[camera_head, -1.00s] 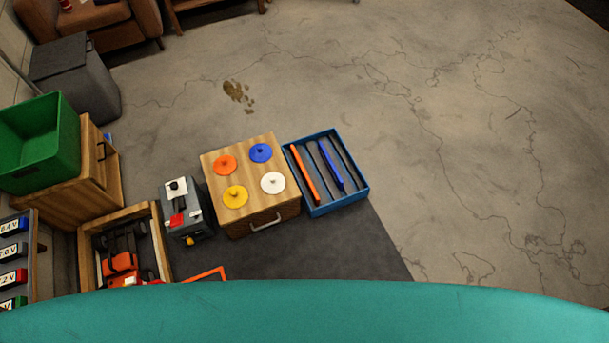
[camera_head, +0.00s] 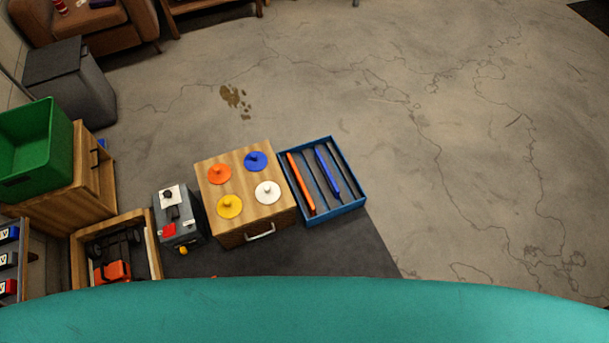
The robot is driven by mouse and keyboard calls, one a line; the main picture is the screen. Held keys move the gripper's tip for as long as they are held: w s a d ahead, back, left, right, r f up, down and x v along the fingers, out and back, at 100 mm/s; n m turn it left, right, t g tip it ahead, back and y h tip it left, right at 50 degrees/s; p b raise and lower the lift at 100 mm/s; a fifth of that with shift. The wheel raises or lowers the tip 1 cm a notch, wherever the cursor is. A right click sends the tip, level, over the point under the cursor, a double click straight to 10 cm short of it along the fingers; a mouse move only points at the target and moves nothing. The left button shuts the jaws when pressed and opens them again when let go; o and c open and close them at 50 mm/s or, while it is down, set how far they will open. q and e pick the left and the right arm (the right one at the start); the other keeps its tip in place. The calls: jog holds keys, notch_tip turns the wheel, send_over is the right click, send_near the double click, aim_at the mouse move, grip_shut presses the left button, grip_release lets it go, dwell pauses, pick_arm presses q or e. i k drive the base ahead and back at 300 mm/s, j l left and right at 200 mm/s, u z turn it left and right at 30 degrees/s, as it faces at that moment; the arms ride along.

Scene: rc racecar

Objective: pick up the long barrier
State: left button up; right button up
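A blue tray (camera_head: 337,214) stands on the floor near the middle of the view. It has narrow slots. A long orange bar (camera_head: 301,183) lies in its left part, and a blue bar (camera_head: 327,174) that looks somewhat shorter lies to the right of it. The orange bar seems to be the long barrier. Both bars lie apart from each other. Neither of my grippers is in view. A teal surface across the bottom edge hides what is below it.
Left of the tray is a wooden box (camera_head: 225,239) with several coloured discs on top. Further left are a grey device (camera_head: 181,234), a wooden crate (camera_head: 79,256) holding an orange car, and a green bin (camera_head: 36,148). The floor (camera_head: 450,150) to the right is clear.

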aim_at(303, 190)
jog(key=i+l+u, duration=0.3)
jog(key=i+l, duration=0.2)
jog(key=i+l+u, duration=0.25)
jog(key=i+l, duration=0.3)
